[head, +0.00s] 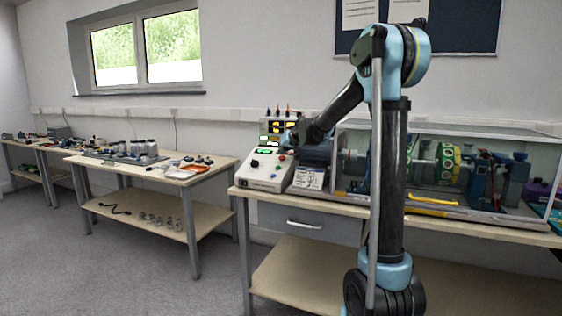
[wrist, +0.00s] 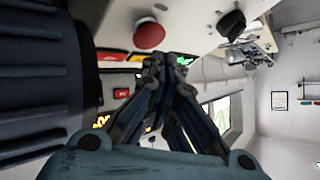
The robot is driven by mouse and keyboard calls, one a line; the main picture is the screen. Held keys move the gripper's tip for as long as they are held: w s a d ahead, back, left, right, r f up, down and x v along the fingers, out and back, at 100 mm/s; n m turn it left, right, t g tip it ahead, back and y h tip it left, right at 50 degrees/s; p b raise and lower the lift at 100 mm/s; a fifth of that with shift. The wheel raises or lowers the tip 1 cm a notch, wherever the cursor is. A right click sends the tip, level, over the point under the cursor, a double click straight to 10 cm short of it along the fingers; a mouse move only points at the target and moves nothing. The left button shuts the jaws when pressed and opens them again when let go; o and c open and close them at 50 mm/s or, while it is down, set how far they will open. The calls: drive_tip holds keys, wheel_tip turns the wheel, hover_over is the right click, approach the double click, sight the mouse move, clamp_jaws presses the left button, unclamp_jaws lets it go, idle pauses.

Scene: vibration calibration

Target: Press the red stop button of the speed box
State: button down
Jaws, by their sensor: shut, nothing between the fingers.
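The speed box (head: 262,178) is a pale box with a sloped face at the left end of the right-hand bench. The red stop button (wrist: 149,35) is a round red cap on the pale panel in the wrist view, with a black knob (wrist: 231,22) to its right. My gripper (wrist: 159,62) is shut and empty, its fingertips close to the red button in the picture. I see a gap there; contact does not show. In the head view my gripper (head: 291,137) is small and dark, above the back of the speed box.
A display unit (head: 271,126) with lit yellow digits stands behind the speed box. A clear-walled case (head: 420,133) with a motor assembly fills the bench to the right. A printed card (head: 309,178) stands beside the box. The floor (head: 130,265) at the left is open.

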drive_tip(key=shift+r, duration=0.1)
drive_tip(key=shift+s+a+r, duration=0.1)
drive_tip(key=shift+s+r, duration=0.25)
drive_tip(key=shift+r, duration=0.35)
drive_tip(key=shift+s+a+r, duration=0.15)
drive_tip(key=shift+s+r, duration=0.15)
drive_tip(key=shift+r, duration=0.45)
drive_tip(key=shift+s+a+r, duration=0.1)
drive_tip(key=shift+s+r, duration=0.25)
drive_tip(key=shift+r, duration=0.35)
